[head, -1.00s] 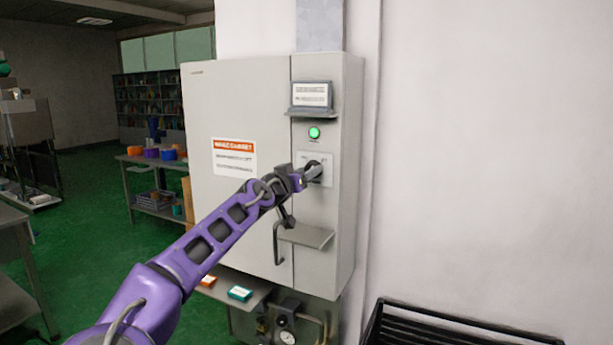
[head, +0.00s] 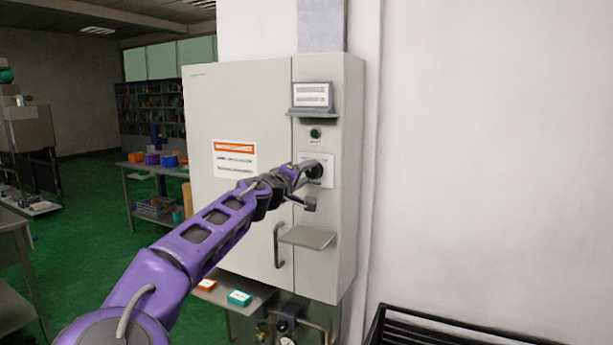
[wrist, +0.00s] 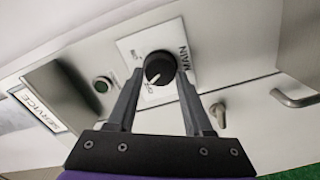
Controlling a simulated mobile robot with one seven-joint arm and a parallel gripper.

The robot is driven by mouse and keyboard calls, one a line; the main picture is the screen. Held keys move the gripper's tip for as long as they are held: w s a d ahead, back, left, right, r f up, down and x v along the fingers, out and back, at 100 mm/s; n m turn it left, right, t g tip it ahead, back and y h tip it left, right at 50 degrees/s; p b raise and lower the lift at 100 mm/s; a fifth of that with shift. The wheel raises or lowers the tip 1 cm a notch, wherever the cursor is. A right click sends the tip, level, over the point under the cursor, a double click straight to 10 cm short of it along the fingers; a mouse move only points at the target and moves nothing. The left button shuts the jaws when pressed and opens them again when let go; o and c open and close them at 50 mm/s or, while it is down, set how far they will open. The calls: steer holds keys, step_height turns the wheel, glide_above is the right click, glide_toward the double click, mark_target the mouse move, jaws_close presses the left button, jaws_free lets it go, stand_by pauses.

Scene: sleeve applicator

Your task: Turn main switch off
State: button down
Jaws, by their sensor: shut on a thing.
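The main switch is a round black knob (wrist: 158,66) on a white plate (wrist: 131,46) marked MAIN, on the front of a grey cabinet (head: 235,105). My gripper (wrist: 158,78) is shut on the knob, one finger on each side of it. The knob's pale pointer mark faces the lower part of the wrist view, near small lettering that I cannot read surely. In the head view my gripper (head: 312,170) reaches the knob and hides part of it. The round indicator lamp (head: 315,133) above the switch is dark green and unlit; it also shows in the wrist view (wrist: 102,84).
A small shelf (head: 307,237) and a bent door handle (head: 279,245) stick out below the switch. A labelled display box (head: 312,96) juts out above the lamp. A black rack (head: 450,330) stands at lower right. A table (head: 150,168) with coloured bins is behind on the left.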

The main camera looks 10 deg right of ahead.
steer(key=shift+n, duration=1.9)
steer(key=shift+c, duration=1.5)
jaws_free()
steer(key=v, duration=1.7)
steer(key=shift+s+a+b, duration=0.15)
steer(key=shift+b, duration=0.25)
